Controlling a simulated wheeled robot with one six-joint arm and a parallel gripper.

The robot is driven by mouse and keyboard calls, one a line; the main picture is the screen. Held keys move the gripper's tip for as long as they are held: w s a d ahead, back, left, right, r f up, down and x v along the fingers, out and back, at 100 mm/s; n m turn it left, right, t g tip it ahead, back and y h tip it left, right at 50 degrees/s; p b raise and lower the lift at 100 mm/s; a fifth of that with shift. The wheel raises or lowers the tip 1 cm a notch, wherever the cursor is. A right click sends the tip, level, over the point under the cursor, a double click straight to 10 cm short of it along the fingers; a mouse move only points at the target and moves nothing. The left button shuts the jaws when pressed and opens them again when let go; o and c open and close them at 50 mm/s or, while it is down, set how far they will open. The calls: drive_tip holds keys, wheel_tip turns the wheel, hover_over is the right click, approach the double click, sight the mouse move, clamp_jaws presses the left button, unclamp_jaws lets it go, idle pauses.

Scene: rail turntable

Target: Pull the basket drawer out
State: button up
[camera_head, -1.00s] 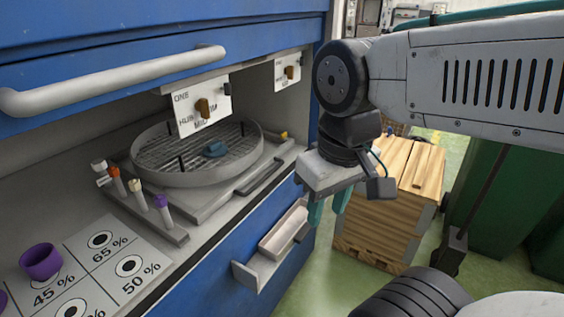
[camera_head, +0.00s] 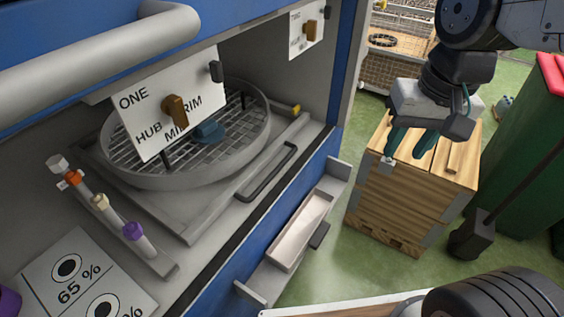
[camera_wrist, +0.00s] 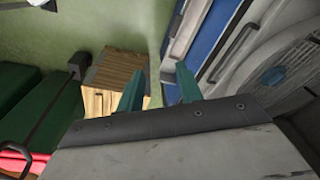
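A round grey basket (camera_head: 185,182) with a wire grid floor sits inside the blue cabinet in the head view. It stands on a flat grey base (camera_head: 190,228) with a dark bar handle (camera_head: 266,172) along its front right edge. The base lies within the cabinet opening. A small blue-grey piece (camera_head: 208,132) lies on the grid. My gripper (camera_head: 409,150) hangs well to the right of the handle, in front of a wooden crate in the picture. In the wrist view my gripper (camera_wrist: 159,92) has its teal fingers apart with nothing between them.
A white card (camera_head: 172,103) with a brown knob partly hides the basket. A rack with capped tubes (camera_head: 133,231) stands left of the base. A shallow tray (camera_head: 301,228) juts from the cabinet front below. A wooden crate (camera_head: 408,200) and green bin (camera_head: 525,175) stand right.

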drive_tip(key=w+a+f+m, duration=0.2)
drive_tip(key=w+a+f, duration=0.1)
drive_tip(key=w+a, duration=0.3)
drive_tip(key=m+y, duration=0.1)
drive_tip(key=m, duration=0.3)
approach(273, 173)
drive_tip(key=f, duration=0.4)
drive_tip(key=w+a+f, duration=0.1)
drive_tip(key=f, duration=0.2)
drive_tip(key=shift+w+f, duration=0.15)
drive_tip(key=shift+f, duration=0.35)
clamp_jaws()
